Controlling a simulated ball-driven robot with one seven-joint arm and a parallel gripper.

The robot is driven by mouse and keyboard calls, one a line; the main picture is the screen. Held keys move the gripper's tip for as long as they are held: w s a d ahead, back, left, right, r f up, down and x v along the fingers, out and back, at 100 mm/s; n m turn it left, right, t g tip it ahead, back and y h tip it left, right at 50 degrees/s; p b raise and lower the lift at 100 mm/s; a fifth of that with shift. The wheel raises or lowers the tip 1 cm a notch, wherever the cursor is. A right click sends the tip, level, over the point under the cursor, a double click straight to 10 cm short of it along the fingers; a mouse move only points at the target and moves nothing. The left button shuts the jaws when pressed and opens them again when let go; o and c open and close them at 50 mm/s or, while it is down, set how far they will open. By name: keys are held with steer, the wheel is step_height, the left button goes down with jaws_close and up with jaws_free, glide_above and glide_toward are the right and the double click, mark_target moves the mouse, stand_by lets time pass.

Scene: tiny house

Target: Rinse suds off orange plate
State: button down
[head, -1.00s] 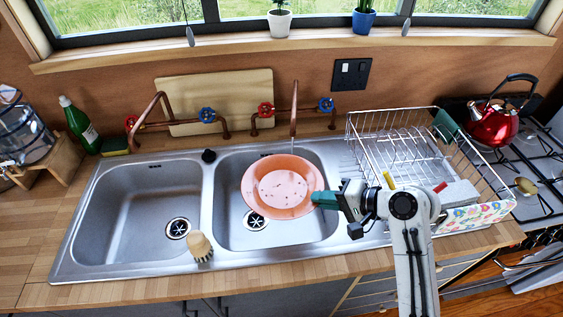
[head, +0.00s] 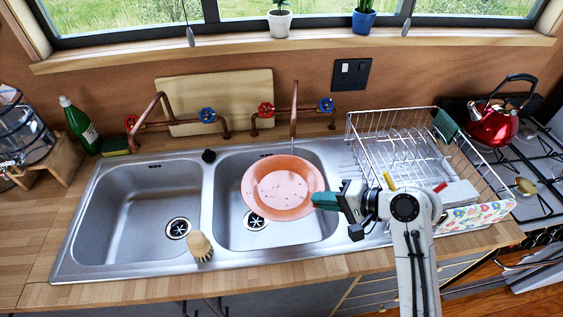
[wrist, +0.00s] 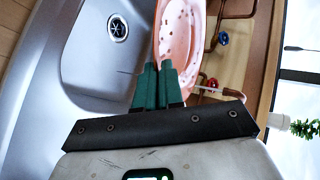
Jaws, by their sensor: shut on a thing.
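The orange plate (head: 280,187) is held over the right sink basin (head: 240,232), its face turned up and toward the head camera. Small dark and pale specks mark its face, and they also show on the plate in the wrist view (wrist: 183,35). My gripper (head: 318,199) is shut on the plate's right rim. Its green fingers (wrist: 155,80) meet at the rim in the wrist view. The copper tap spout (head: 294,138) comes down just behind and above the plate. I cannot tell whether water runs from it.
The left basin (head: 135,205) is empty. A wire dish rack (head: 400,150) is on the right, beside the hob with a red kettle (head: 493,120). A green bottle (head: 80,125) stands at the left back.

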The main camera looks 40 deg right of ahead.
steer(key=shift+s+a+r, duration=0.75)
steer(key=shift+s+r, duration=0.15)
steer(key=shift+r, duration=0.05)
steer(key=shift+s+a+r, duration=0.7)
steer(key=shift+s+r, duration=0.15)
steer(key=shift+r, duration=0.1)
